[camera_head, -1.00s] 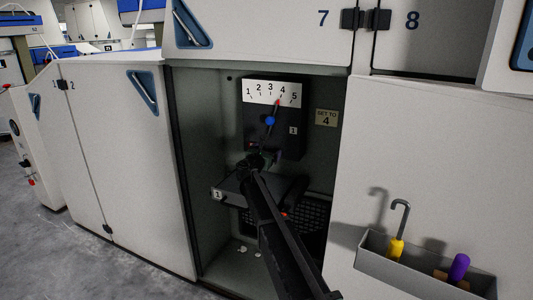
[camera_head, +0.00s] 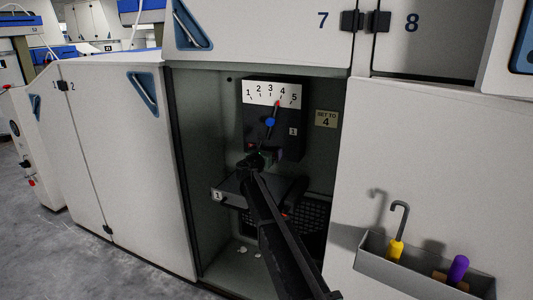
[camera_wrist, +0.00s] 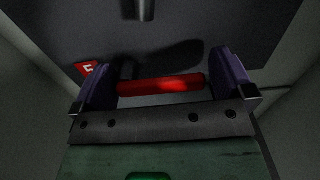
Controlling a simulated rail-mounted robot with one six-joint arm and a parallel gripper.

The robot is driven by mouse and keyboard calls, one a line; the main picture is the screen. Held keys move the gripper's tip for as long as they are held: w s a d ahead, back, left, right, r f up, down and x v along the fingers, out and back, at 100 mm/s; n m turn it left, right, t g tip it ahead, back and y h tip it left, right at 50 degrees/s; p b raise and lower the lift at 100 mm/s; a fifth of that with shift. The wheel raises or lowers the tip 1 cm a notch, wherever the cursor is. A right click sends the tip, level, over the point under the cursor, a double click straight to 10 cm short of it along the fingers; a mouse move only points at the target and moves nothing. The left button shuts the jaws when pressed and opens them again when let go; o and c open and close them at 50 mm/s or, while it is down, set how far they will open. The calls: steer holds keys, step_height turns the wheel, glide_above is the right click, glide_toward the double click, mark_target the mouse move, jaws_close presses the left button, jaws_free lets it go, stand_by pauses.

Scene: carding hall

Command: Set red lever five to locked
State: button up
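A red bar-shaped lever handle (camera_wrist: 160,86) lies crosswise between the two purple fingers in the wrist view, its ends close to them. I cannot tell whether they touch. A dark post stands at its left end. A red tag (camera_wrist: 88,68) with a white mark, its number unclear, is on the grey surface left of it. My gripper (camera_wrist: 162,82) has its fingers wide apart. In the head view my gripper (camera_head: 262,158) is inside the open cabinet, just below the dial box, and my arm hides much around it. Lever five cannot be identified in the head view.
The dial box (camera_head: 257,138) has a scale from 1 to 5, its red-tipped pointer (camera_head: 272,116) at 4. A plate (camera_head: 326,118) reads "SET TO 4". A dark ledge (camera_head: 232,187) lies below. Cabinet walls close in both sides. A tool tray (camera_head: 380,252) hangs at right.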

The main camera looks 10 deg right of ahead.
steer(key=v, duration=1)
steer(key=shift+s+a, duration=0.25)
steer(key=shift+s, duration=0.1)
